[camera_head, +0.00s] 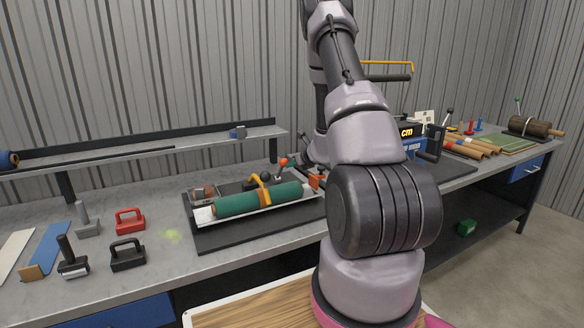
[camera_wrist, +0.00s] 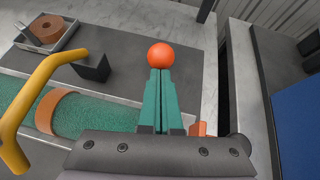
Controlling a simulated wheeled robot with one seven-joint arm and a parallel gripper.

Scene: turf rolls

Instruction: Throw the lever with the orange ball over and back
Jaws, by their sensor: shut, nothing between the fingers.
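The orange ball (camera_wrist: 161,55) of the lever shows in the wrist view just beyond the tips of my gripper (camera_wrist: 160,73). The green fingers are shut together with nothing between them. The ball looks close to the fingertips, but I cannot tell whether they touch. The lever's shaft is hidden behind the fingers in that view. In the head view the orange ball (camera_head: 283,161) stands above the far right part of the dark mat, just left of my gripper, which is mostly hidden by my arm.
A green turf roll (camera_head: 260,199) lies in a pale tray, with a yellow curved handle (camera_wrist: 35,98) over it. A small tray (camera_wrist: 48,35) holds a brown tape roll. A red-handled tool (camera_head: 130,221) and black tools stand left on the bench. A blue box (camera_wrist: 300,122) is at right.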

